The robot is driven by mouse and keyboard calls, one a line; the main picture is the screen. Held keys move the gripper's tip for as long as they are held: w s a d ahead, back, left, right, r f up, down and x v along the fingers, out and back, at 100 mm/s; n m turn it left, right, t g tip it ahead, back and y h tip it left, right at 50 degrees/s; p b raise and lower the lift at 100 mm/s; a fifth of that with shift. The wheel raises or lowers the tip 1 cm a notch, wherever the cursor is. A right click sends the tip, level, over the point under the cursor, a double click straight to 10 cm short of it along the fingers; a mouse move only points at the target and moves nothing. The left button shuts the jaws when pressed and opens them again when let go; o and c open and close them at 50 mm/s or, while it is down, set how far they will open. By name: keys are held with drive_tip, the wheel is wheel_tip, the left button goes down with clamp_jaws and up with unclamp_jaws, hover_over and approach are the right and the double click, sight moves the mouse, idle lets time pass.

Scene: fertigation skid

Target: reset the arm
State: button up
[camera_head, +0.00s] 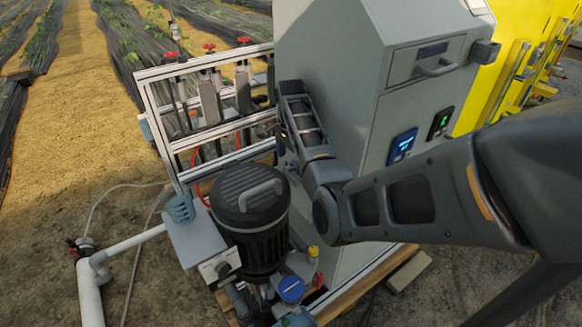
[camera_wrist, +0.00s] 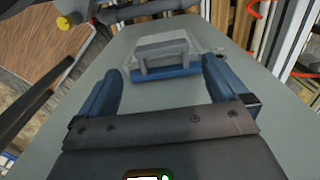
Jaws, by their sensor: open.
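My gripper (camera_wrist: 163,70) is open and empty in the wrist view, its two blue fingers spread apart. Between and beyond the fingertips is a grey handle-like fitting (camera_wrist: 163,50) with a blue base, on a flat grey panel (camera_wrist: 135,105). I see no contact between the fingers and the fitting. In the head view my arm (camera_head: 400,200) reaches in from the right, bends at the middle and runs up along the left side of the grey cabinet (camera_head: 345,60). The gripper's fingers cannot be made out there.
A black ribbed canister (camera_head: 250,215) stands just left of my arm's bend. A metal frame with red-handled valves (camera_head: 208,48) is behind it. A yellow cabinet (camera_head: 510,60) stands at the right. White pipe (camera_head: 90,290) lies at lower left; open ground (camera_head: 60,150) is beyond.

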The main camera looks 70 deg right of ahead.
drive_tip(key=shift+r, duration=0.8)
